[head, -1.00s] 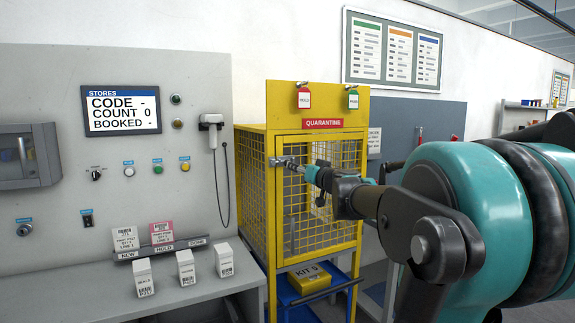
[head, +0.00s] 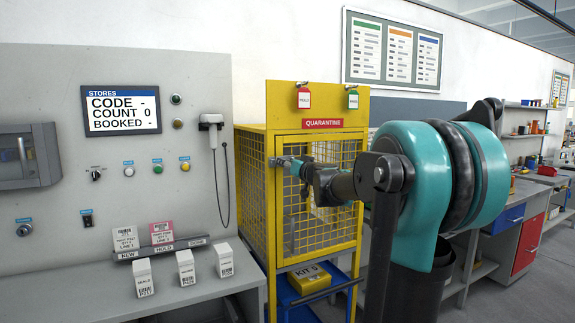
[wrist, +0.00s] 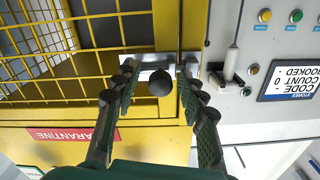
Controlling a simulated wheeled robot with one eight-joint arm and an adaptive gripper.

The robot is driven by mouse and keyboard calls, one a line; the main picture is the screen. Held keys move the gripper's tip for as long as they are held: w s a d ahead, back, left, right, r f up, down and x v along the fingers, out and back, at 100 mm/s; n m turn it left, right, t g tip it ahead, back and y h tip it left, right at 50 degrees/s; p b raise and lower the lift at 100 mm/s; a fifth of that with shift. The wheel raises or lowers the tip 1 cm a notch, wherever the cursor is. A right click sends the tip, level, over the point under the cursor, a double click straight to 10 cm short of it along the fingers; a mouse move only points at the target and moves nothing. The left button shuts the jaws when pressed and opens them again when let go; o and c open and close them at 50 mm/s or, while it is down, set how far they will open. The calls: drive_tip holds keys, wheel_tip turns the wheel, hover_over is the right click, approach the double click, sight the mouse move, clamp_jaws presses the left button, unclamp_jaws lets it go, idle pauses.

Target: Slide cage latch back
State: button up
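The yellow quarantine cage (head: 267,147) has a mesh door, with the silver cage latch (head: 272,161) at the door's left edge. In the wrist view the latch (wrist: 150,60) is a metal plate and bar with a dark round knob (wrist: 160,82). My gripper (head: 287,163) is at the latch and hides most of it in the head view. In the wrist view my gripper (wrist: 158,72) has its two fingers apart, one on each side of the knob, with visible gaps. The door appears closed.
A grey panel with a stores screen (head: 122,110) and a handheld scanner (head: 211,122) stands to the left. Small white boxes (head: 185,271) stand on its ledge. A yellow kit box (head: 309,280) sits below the cage.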

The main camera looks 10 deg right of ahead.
clamp_jaws()
drive_tip(key=shift+d, duration=0.1)
drive_tip(key=d, duration=0.1)
drive_tip(key=w+d, duration=0.1)
drive_tip(key=d, duration=0.1)
idle(0.4)
drive_tip(key=shift+o, duration=0.6)
unclamp_jaws()
drive_tip(key=shift+d, duration=0.1)
